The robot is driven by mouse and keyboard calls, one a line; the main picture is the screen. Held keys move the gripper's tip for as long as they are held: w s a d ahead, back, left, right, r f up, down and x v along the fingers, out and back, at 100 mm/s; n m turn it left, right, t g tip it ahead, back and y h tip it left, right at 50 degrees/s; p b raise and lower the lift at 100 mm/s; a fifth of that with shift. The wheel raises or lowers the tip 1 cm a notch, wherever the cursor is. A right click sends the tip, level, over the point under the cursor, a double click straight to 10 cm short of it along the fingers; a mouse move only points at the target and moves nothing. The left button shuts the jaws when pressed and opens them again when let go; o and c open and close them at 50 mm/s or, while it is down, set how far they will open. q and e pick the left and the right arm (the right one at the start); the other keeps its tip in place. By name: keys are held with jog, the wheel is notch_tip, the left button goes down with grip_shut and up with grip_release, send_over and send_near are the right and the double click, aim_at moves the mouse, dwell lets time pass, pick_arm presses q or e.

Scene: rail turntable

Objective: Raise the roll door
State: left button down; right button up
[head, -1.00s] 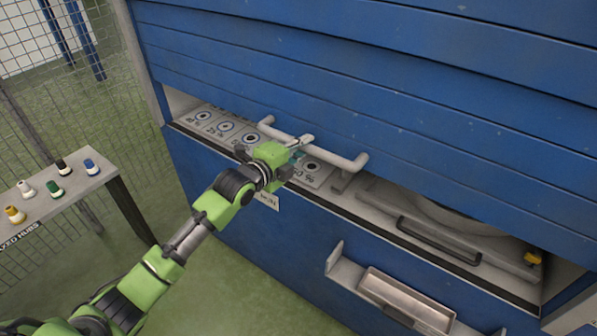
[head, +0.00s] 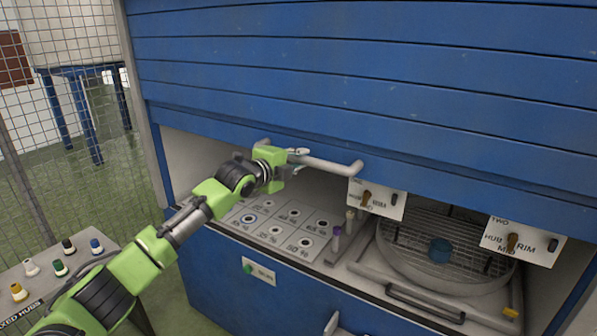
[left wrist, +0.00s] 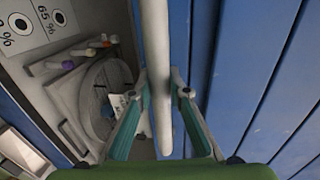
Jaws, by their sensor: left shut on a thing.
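The blue slatted roll door (head: 380,70) is partly raised, with an open gap below its lower edge. A pale bar handle (head: 328,165) runs along the door's lower part. My left gripper (head: 298,160) is at the left-middle part of this handle. In the left wrist view the handle (left wrist: 156,60) passes between the two fingers of the left gripper (left wrist: 159,95), which are shut on it. My right gripper is not in view.
Inside the opening are a marked panel (head: 268,232), a round turntable with mesh (head: 450,245) and two hanging switch plates (head: 376,199). A side table with several small coloured hubs (head: 60,268) stands at left, before a wire fence (head: 60,110).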

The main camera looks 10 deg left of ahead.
pick_arm(q)
jog(key=shift+r, duration=0.8)
jog(key=c, duration=1.9)
grip_release()
jog(key=shift+f, duration=0.1)
jog(key=shift+d, duration=0.1)
jog(key=shift+f, duration=0.1)
jog(key=shift+s+a, duration=0.3)
jog(key=shift+s, duration=0.2)
jog(key=v, duration=1.1)
jog(key=shift+d, duration=0.15)
